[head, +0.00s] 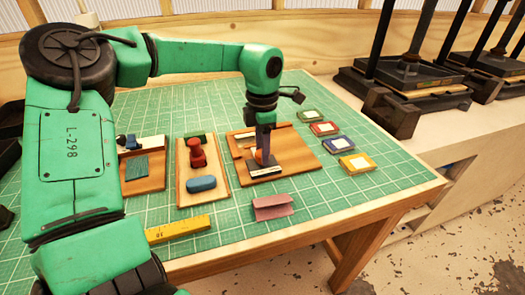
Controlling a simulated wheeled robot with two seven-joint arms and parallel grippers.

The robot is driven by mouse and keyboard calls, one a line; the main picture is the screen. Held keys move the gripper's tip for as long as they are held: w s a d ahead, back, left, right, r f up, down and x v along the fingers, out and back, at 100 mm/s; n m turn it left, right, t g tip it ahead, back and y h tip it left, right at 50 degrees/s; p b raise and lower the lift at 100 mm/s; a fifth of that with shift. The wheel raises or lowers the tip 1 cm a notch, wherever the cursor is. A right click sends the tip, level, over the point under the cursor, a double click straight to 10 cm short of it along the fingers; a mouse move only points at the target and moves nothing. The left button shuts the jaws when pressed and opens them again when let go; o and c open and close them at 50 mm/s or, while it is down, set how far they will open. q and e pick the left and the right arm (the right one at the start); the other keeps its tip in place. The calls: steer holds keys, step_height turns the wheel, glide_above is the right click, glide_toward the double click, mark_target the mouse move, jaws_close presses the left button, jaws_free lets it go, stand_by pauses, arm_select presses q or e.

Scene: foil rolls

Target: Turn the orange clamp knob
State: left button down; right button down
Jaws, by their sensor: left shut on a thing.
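The orange clamp knob (259,156) sits on a wooden board (298,148) with a dark and pale fixture, right of the middle of the green mat. Only a small part of the knob shows. My left gripper (263,152) points straight down over the board and is shut on the knob, its fingers hiding most of it. My right gripper is not in view.
A board with a red stamp-like piece (197,153) and a blue piece (201,184) lies left of the clamp board. Several small coloured pads, one yellow (357,164), lie to its right. A pink folded piece (272,207) and yellow ruler (178,229) lie in front. Dark presses (405,80) stand behind right.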

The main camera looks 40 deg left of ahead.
arm_select(q)
steer(key=m, duration=0.5)
steer(key=shift+w+r+m, duration=0.1)
steer(key=shift+m, duration=0.2)
steer(key=m, duration=0.4)
steer(key=shift+m, duration=0.4)
steer(key=c, duration=0.5)
jaws_free()
steer(key=shift+c, duration=0.2)
steer(key=shift+o, duration=0.8)
step_height(320, 180, up, 15)
steer(key=shift+f, duration=0.2)
